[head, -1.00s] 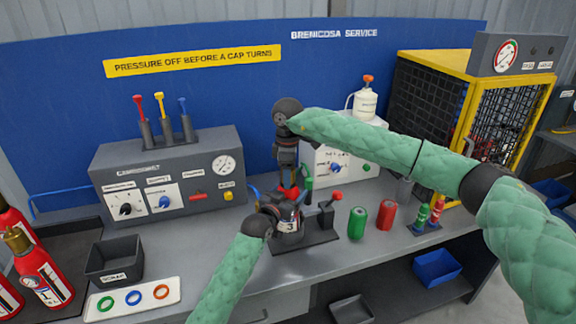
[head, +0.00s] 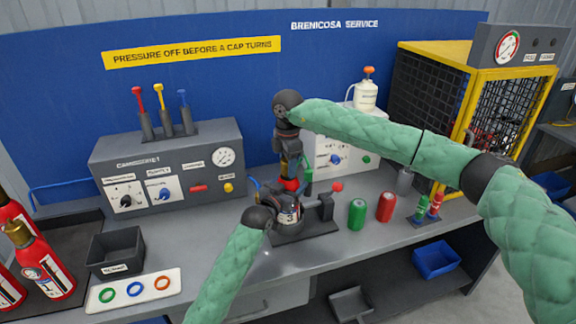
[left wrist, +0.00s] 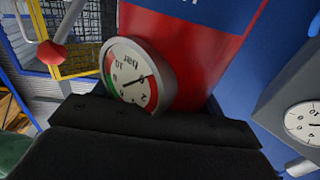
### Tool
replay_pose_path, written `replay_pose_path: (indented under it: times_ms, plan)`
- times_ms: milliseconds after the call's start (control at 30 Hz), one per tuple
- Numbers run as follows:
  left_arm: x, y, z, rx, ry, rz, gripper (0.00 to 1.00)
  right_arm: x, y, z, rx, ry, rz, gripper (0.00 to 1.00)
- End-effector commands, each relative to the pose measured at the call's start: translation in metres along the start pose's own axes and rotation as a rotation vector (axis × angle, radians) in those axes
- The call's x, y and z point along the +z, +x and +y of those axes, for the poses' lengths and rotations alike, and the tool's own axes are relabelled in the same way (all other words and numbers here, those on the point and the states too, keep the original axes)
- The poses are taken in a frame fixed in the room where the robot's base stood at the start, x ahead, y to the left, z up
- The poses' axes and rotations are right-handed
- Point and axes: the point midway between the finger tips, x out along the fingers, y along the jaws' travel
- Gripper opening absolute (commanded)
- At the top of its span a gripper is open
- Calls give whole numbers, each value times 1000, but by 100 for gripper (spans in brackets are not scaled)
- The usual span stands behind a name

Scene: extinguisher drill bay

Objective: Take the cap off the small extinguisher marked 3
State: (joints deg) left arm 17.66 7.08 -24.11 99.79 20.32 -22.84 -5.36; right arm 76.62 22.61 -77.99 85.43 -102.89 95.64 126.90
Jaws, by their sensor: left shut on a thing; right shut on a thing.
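The small extinguisher (head: 289,211) stands in a dark clamp fixture (head: 312,228) on the bench; its number label is hard to read now. My left gripper (head: 271,210) is shut at its left side, and its fingertips are largely hidden. In the left wrist view a red body (left wrist: 225,60) with a blue label and a round pressure gauge (left wrist: 137,77) sits just beyond my dark jaws. My right gripper (head: 290,174) points down from above, shut on the red top piece, apparently the cap (head: 290,184). The jaws hide much of it.
A green can (head: 357,214) and red can (head: 385,207) stand to the right. A black scrap bin (head: 116,252) and ring tray (head: 134,290) are at left.

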Motion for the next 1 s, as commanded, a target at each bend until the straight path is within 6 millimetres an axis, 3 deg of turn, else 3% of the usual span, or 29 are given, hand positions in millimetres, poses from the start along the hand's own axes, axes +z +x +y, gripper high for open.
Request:
replay_pose_path:
  times_ms: [1000]
  plan:
    - [0,0,0,0,0,1,6,2,-2,2,1,-1475,-2,14]
